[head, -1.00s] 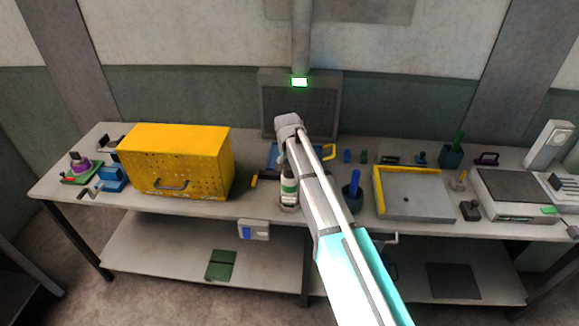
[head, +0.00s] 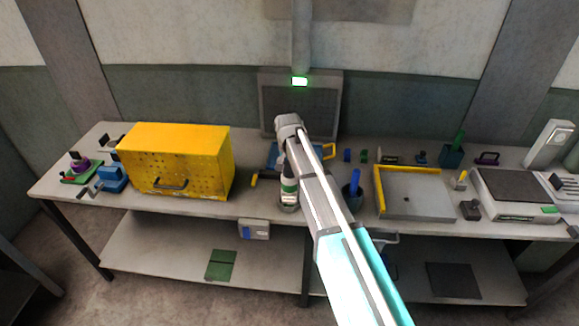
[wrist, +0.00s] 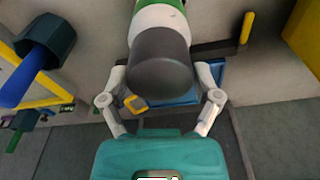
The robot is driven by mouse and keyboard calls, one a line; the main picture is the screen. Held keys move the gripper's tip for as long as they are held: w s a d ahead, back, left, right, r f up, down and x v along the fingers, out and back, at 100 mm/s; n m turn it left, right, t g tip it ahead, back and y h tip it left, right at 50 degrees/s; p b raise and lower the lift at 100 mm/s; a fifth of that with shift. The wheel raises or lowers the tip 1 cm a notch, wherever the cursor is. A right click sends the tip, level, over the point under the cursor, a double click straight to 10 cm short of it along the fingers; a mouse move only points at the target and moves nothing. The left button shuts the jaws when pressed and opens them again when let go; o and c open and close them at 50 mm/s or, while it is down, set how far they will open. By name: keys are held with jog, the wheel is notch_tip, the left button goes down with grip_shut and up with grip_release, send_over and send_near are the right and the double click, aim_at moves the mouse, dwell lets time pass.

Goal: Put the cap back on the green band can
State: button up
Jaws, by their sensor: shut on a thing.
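The can (head: 288,186), white with a green band, stands upright near the bench's front edge, partly hidden by my arm. In the wrist view its white body (wrist: 160,17) runs away below a dark grey cap (wrist: 162,68). My gripper (wrist: 162,82) has its two fingers on either side of the cap and is shut on it. The cap is in line with the can's top and no gap shows between them; whether it is fully seated cannot be told.
A yellow perforated box (head: 178,165) stands left of the can. A dark blue cup (head: 352,195) stands close on the right, with a yellow-edged grey tray (head: 425,200) beyond it. A blue thing with a yellow handle (head: 329,151) lies behind the arm.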

dwell(0.3)
jog(key=o, duration=0.6)
jog(key=shift+c, duration=0.2)
jog(key=shift+r, duration=0.15)
jog(key=shift+r+p, duration=3.35)
jog(key=shift+p, duration=0.2)
grip_shut()
jog(key=shift+f+b, duration=2.45)
